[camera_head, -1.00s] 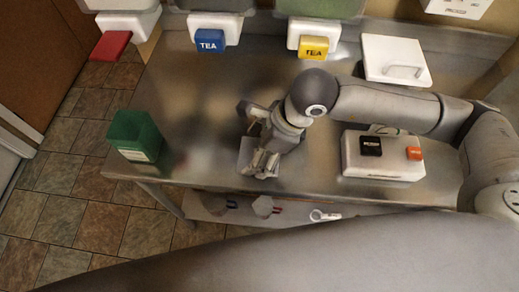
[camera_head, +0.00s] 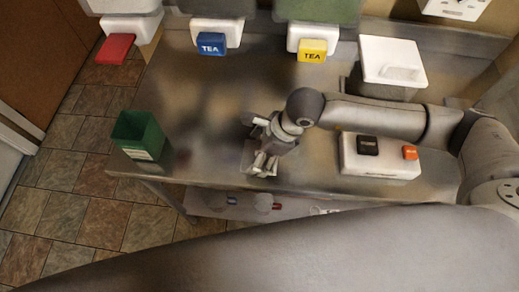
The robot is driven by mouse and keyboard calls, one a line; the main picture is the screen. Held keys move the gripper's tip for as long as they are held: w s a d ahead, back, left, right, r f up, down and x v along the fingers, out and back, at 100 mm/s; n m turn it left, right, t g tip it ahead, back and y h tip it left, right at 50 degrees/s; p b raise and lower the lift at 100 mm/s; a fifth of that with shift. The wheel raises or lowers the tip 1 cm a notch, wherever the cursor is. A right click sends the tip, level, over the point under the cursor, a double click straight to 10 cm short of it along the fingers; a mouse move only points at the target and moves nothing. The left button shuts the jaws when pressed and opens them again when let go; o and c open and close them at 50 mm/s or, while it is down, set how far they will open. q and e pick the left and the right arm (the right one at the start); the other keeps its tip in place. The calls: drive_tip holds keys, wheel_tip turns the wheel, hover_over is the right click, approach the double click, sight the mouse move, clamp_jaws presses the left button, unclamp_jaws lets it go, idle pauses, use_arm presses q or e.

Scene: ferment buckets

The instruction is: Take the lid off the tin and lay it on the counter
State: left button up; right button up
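A small pale square thing (camera_head: 249,158), perhaps the tin or its lid, is on the steel counter (camera_head: 205,120) near the front edge. My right gripper (camera_head: 262,166) comes in from the right and is right over it, with its fingers pointing down toward the front edge. The fingers and wrist cover much of the square thing, so I cannot tell tin from lid, or whether the fingers touch or grip it. My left gripper is not in view.
A green open box (camera_head: 137,135) stands at the counter's front left corner. A white box with black and orange buttons (camera_head: 380,160) stands right of my gripper. A white lidded container (camera_head: 392,62) and dispensers with blue (camera_head: 211,43) and yellow (camera_head: 312,50) TEA taps are behind.

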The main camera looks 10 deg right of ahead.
drive_tip(key=shift+o, duration=1.2)
drive_tip(key=shift+r, duration=0.15)
drive_tip(key=shift+r, duration=0.15)
drive_tip(key=b+v, duration=0.2)
drive_tip(key=v, duration=0.9)
drive_tip(key=shift+r, duration=0.35)
drive_tip(key=shift+s+d, duration=0.15)
